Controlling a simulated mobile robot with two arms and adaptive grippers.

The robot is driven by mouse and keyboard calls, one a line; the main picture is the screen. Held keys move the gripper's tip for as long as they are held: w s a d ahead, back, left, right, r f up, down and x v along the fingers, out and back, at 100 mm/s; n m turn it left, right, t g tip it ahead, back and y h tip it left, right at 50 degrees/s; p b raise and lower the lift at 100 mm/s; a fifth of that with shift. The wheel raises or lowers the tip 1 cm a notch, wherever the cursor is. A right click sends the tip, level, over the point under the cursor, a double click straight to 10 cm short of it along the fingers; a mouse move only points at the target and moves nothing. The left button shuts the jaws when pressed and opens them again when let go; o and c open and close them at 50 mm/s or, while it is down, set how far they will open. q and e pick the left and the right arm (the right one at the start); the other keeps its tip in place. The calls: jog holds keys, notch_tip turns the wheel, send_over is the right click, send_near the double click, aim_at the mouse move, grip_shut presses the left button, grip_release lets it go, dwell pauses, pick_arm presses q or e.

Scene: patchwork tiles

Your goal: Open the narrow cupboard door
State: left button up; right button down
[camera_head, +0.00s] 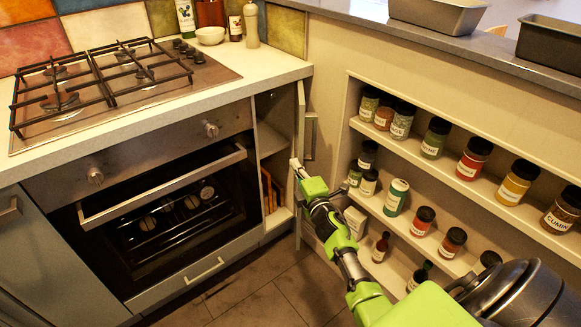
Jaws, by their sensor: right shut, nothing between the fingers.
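The narrow cupboard (272,145) is to the right of the oven, under the counter. Its door (301,115) stands open, swung out on the right side and seen nearly edge-on. The door's handle (311,137) shows on its outer face, towards the spice shelves. My right gripper (297,169) is shut and empty at the door's free edge, below the handle. I cannot tell whether it touches the door. The arm behind it hides the lower part of the door. My left gripper is not in view.
Spice shelves (440,175) with several jars stand close on the right of my right arm. The oven (165,215) with its bar handle is at left, under a gas hob (105,80). Dark floor (265,300) is clear in front.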

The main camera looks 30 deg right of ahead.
aim_at(303, 161)
jog(key=shift+s+d, duration=0.1)
jog(key=s+d+n+y, duration=0.1)
jog(key=d+n+y, duration=0.1)
jog(key=d+y, duration=0.1)
jog(key=shift+s+t+p, duration=0.3)
jog(key=shift+s, duration=0.1)
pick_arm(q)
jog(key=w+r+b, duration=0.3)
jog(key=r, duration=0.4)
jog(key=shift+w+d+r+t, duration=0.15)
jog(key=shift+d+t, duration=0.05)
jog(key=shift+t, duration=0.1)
pick_arm(e)
jog(key=s+d+n+y, duration=0.2)
jog(key=d+y, duration=0.1)
jog(key=d, duration=0.2)
jog(key=shift+d+y, duration=0.3)
jog(key=shift+d, duration=0.05)
